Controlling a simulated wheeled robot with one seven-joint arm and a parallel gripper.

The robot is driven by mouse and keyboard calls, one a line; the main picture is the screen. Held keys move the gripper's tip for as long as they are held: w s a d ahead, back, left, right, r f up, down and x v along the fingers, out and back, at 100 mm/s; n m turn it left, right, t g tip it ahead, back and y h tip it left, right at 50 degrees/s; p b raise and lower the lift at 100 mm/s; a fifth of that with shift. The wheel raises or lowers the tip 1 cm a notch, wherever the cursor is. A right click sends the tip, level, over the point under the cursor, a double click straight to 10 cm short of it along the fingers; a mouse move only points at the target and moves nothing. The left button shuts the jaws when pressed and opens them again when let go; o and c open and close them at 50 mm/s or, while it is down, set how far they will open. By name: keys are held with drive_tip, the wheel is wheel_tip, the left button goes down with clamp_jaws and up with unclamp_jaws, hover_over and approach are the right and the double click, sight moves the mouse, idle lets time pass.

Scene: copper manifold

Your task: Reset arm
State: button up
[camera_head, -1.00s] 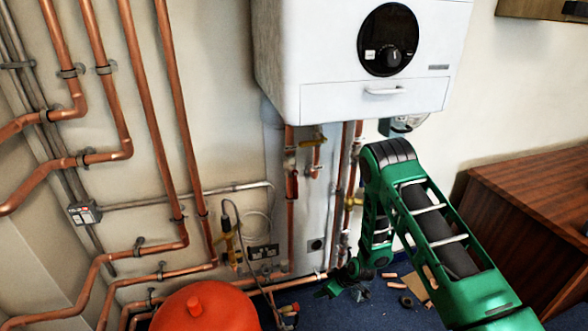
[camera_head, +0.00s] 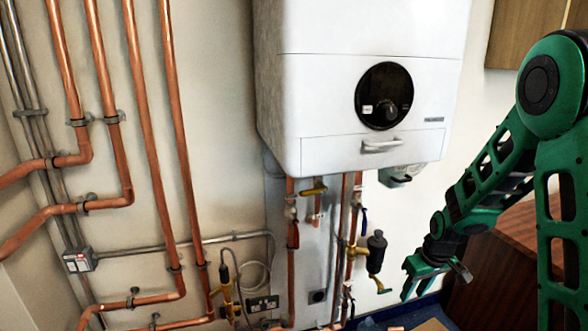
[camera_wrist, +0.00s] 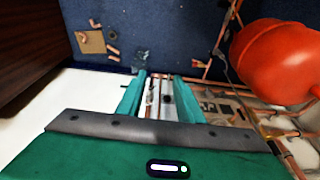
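My green arm comes in from the right of the head view. My gripper (camera_head: 436,275) is low at the right of the pipes under the boiler, in front of the wooden cabinet. In the wrist view its two green fingers (camera_wrist: 160,84) stand apart with nothing between them. It touches nothing that I can see.
The white boiler (camera_head: 345,60) hangs on the wall, with copper pipes, valves and a black-capped fitting (camera_head: 376,252) below it. More copper pipes (camera_head: 150,150) run at the left. A red tank (camera_wrist: 275,60) and a blue floor with scraps (camera_wrist: 150,25) show in the wrist view. A wooden cabinet (camera_head: 490,275) stands at the right.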

drive_tip(key=s+d+r+m+g+h, duration=0.1)
drive_tip(key=s+d+r+m, duration=0.1)
drive_tip(key=s+d+r, duration=0.35)
drive_tip(key=s+d+r+m, duration=0.2)
drive_tip(key=s+r+m, duration=0.1)
drive_tip(key=s+r, duration=0.55)
drive_tip(key=s+r+m, duration=0.1)
drive_tip(key=s+m, duration=0.1)
drive_tip(key=s, duration=0.7)
drive_tip(key=s+r+m+g, duration=0.1)
drive_tip(key=s+m, duration=0.1)
drive_tip(key=s, duration=0.7)
drive_tip(key=shift+s+r+y, duration=0.3)
drive_tip(key=shift+s+r, duration=0.1)
drive_tip(key=shift+a, duration=0.1)
drive_tip(key=shift+w+f+g, duration=0.25)
drive_tip(key=shift+w+g, duration=0.05)
drive_tip(key=shift+w, duration=0.35)
